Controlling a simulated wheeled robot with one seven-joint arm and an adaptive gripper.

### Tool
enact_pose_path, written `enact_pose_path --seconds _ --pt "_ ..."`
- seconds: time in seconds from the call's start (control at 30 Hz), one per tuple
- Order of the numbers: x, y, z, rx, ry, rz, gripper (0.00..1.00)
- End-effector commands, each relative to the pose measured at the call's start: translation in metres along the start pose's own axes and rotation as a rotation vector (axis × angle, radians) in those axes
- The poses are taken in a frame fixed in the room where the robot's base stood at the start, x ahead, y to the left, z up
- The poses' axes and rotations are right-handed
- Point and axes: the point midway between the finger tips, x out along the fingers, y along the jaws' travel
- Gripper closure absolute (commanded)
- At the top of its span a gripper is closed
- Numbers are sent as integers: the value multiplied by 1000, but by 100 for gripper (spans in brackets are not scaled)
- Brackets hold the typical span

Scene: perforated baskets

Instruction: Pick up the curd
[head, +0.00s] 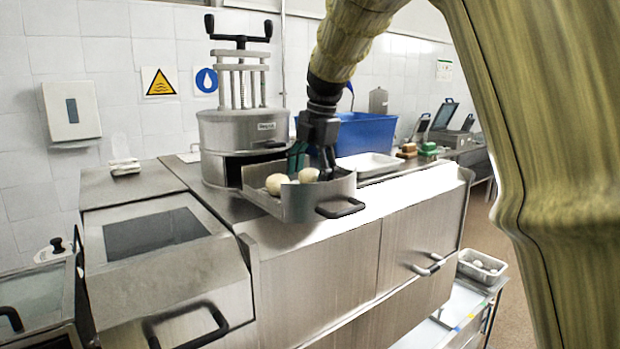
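Two pale round lumps that look like curd lie in the pulled-out metal drawer (318,198) of the round press. One curd lump (277,184) is at the left. The other curd lump (308,175) is at the right, close to my gripper. My gripper (312,168) reaches down over the drawer from above. Its dark fingers look spread apart, with the right lump below and between them. I see no clear grip on it. The fingertips are partly lost against the drawer's dark inside.
The round press (243,135) with a top handle stands behind the drawer on a steel counter. A blue bin (368,134) and a white tray (368,163) are behind and right of my gripper. A small metal container (484,258) with pale lumps sits low at right.

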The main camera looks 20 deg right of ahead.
Motion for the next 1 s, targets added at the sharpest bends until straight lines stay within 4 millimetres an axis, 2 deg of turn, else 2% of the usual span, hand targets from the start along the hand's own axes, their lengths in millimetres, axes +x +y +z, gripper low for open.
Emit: enact_pose_path --seconds 0.03,0.23,0.5,0.63,1.0 --pt "0 0 0 0 0 0 40" --pt "0 0 0 0 0 0 76" --pt "-1 0 0 0 0 0 76" --pt "-9 2 0 -2 0 2 76" --pt "-68 16 0 -2 0 4 76"
